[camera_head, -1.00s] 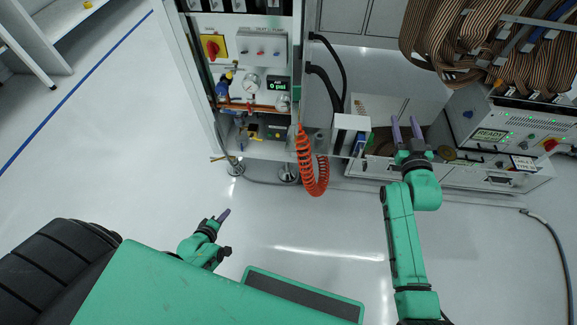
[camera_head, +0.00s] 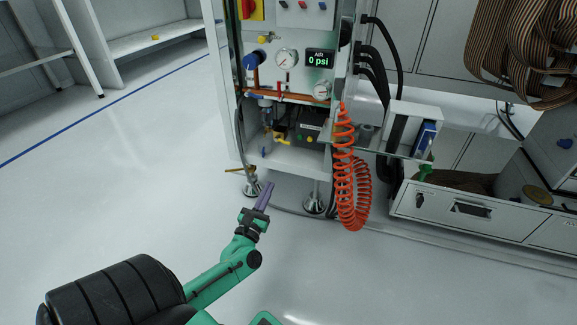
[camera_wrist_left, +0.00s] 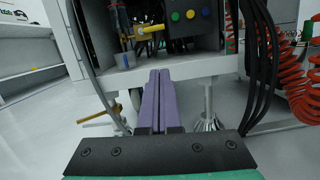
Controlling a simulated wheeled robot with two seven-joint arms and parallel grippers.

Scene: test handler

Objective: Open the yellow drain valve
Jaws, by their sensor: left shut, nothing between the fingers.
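A yellow handle (camera_head: 279,136) sits low inside the open bay of the panel cabinet, below the filter and left of a dark box. It also shows at the top of the left wrist view (camera_wrist_left: 150,29), lying roughly level. A second, brass-coloured lever (camera_head: 240,169) sticks out at the cabinet's lower left edge and shows in the left wrist view (camera_wrist_left: 95,116). I cannot tell for sure which is the drain valve. My left gripper (camera_head: 265,189) is shut and empty, its purple fingers (camera_wrist_left: 158,78) pointing at the cabinet's lower front, below and apart from the yellow handle. My right gripper is out of view.
An orange coiled hose (camera_head: 346,185) hangs right of the bay. Black hoses (camera_wrist_left: 262,70) run close right of my fingers. Cabinet feet (camera_head: 315,203) stand below. The floor to the left is clear.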

